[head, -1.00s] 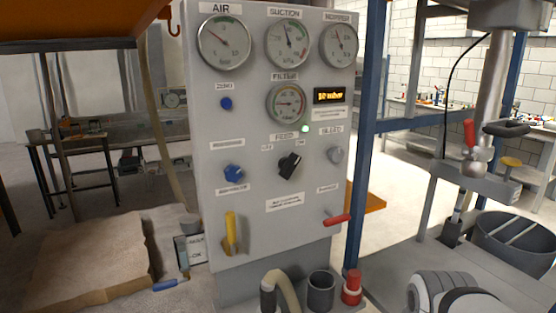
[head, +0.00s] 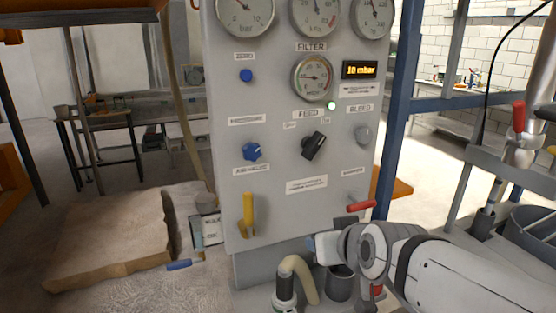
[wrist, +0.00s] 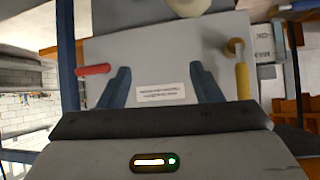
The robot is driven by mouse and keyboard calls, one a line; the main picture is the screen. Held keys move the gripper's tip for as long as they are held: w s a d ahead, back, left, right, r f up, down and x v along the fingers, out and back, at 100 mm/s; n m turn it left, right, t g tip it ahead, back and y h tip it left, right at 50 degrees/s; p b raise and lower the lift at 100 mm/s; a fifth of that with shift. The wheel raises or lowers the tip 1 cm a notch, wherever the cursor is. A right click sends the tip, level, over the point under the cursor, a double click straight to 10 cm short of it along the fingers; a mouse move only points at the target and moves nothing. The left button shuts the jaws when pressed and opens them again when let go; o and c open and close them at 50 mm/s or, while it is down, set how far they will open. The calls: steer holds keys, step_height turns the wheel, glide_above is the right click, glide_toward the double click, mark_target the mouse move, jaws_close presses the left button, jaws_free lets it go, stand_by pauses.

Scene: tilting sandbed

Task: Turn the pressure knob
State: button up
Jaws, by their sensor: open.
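The blue lobed knob (head: 252,152) sits on the left of the grey control panel (head: 285,215), under a label that seems to read PRESSURE. It is in plain sight in the head view and does not show in the wrist view. My gripper (head: 320,246) is low in front of the panel's lower right, below and right of the knob and apart from it. In the wrist view my gripper (wrist: 162,86) has its two dark blue fingers wide apart, with nothing between them, facing the panel's lower part with a white label (wrist: 163,99).
A black feed knob (head: 314,146), a grey bleed knob (head: 363,134), a yellow lever (head: 248,214) and a red lever (head: 361,206) stick out from the panel. A hose (head: 298,276) and a dark cup (head: 340,283) stand below. A blue post (head: 400,120) is at the right.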

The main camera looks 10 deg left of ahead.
steer(key=w+a+r+n+t+y, duration=0.1)
steer(key=a+r+n+t+y, duration=0.15)
steer(key=a+r, duration=0.5)
steer(key=t+y, duration=0.3)
glide_toward(253, 154)
steer(key=x, duration=0.2)
steer(key=shift+m, duration=0.25)
steer(key=x, duration=0.7)
steer(key=shift+a, duration=0.1)
